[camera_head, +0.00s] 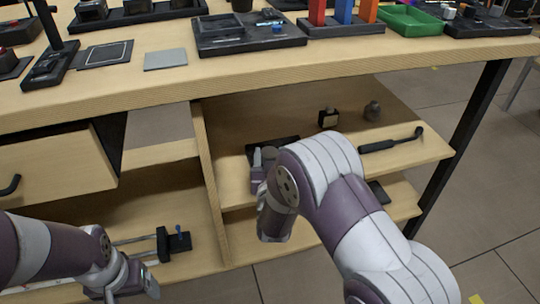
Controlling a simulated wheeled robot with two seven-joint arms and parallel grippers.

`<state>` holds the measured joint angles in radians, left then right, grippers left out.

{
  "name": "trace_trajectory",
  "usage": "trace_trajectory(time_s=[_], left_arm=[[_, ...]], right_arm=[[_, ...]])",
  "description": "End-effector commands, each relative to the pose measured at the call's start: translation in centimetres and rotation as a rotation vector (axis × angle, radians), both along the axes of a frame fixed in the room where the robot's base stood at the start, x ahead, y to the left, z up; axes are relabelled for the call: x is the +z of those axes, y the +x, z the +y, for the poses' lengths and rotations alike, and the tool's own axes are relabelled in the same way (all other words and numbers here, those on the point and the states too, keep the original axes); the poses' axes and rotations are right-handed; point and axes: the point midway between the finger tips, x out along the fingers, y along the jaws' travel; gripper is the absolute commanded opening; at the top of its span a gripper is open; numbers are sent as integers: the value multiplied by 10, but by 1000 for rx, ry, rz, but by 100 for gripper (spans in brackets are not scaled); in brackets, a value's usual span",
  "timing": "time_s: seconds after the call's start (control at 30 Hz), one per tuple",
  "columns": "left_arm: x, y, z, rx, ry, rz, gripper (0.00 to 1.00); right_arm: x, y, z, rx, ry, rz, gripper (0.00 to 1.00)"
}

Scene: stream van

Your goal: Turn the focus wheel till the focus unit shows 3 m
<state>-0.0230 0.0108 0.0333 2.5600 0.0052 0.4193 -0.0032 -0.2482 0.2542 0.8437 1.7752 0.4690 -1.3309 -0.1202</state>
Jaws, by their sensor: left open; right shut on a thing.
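On the upper shelf under the bench, a dark flat unit (288,143) shows partly behind my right wrist. It looks like the focus unit, but no reading on it can be made out. A small grey round part (270,153), seemingly the focus wheel, shows at its front left. My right gripper (262,159) reaches this spot and is shut on the grey wheel; its arm hides much of the unit. My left gripper (143,287) is low at the left, open and apart from the wheel, its fingers only partly clear to see.
A black clamp-like device (172,243) is on the lower left shelf. A drawer (52,170) stands open. The tabletop (230,80) overhangs the shelves.

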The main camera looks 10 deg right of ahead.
Motion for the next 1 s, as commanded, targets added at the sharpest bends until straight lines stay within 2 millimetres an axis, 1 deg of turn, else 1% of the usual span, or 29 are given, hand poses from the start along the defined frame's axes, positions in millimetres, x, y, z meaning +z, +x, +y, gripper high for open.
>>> trace_trajectory(time_s=[0.27, 0.3, 0.33, 0.37, 0.6, 0.7, 0.77, 0.87, 0.9, 1.0], left_arm=[[0, 0, 0, 0, 0, 0, 78], [1, 0, 0, 0, 0, 0, 78], [1, 0, 0, 0, 0, 0, 78], [0, 0, 0, 0, 0, 0, 78], [1, 0, 0, 0, 0, 0, 78], [5, 0, 0, 0, 0, 0, 78], [11, 0, 0, 0, 0, 0, 78], [24, 0, 0, 0, 0, 0, 78], [28, 0, 0, 0, 0, 0, 78], [37, 0, 0, 0, 0, 0, 78]], right_arm=[[-1, 0, 0, -10, 0, 2, 23], [-1, 0, 0, -10, 0, 2, 66], [-1, 0, 0, -10, 0, 2, 76], [-1, 0, 0, -10, 0, 2, 78], [0, 0, 0, -9, 0, 1, 78], [1, -7, 2, -7, 1, 3, 78], [3, -17, 5, -6, -1, 4, 78], [5, -43, 11, -4, -2, 6, 78], [6, -54, 13, -4, -3, 6, 78], [4, -81, 19, -4, -3, 6, 78]])
